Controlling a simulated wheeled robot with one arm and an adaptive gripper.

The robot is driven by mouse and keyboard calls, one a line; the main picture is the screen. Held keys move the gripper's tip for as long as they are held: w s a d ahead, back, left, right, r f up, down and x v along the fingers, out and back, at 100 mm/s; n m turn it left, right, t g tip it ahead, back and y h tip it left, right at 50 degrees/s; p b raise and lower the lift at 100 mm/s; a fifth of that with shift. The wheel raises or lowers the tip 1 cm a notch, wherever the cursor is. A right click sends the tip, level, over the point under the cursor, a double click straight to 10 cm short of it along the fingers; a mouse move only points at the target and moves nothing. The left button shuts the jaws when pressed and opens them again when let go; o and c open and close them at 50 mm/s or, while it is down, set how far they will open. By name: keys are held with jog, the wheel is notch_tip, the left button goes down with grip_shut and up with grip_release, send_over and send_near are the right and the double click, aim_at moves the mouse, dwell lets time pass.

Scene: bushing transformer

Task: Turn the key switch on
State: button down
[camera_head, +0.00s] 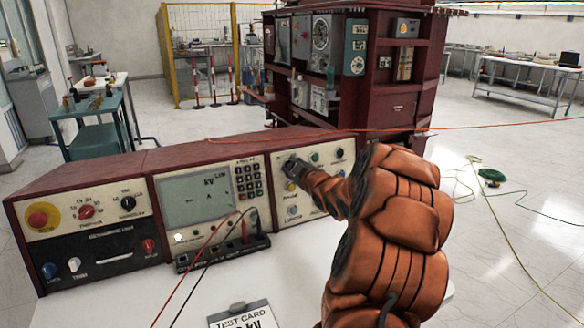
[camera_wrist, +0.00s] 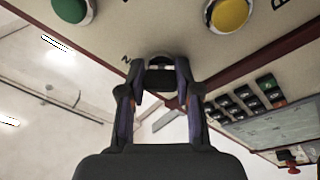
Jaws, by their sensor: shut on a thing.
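The key switch (camera_wrist: 160,60) sits on the cream right-hand panel of the red control console (camera_head: 140,160). In the wrist view its round dark front shows between my fingertips, and part of it is covered by them. My gripper (camera_wrist: 161,78) is shut on the key switch. In the head view my gripper (camera_head: 297,170) meets the panel at its upper left, and my orange-sleeved arm comes in from the lower right. The fingers hide most of the switch there, and I cannot tell which way the key points.
A green button (camera_wrist: 72,8) and a yellow button (camera_wrist: 228,14) flank the switch in the wrist view. A keypad (camera_head: 249,178) and a screen (camera_head: 196,198) are left of it. Red and black leads run from a black terminal block. A test card (camera_head: 242,317) lies in front.

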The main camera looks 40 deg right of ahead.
jog(key=c, duration=0.8)
grip_release()
jog(key=shift+s, duration=0.15)
jog(key=v, duration=1.1)
jog(key=shift+s+a, duration=0.1)
jog(key=shift+s, duration=0.25)
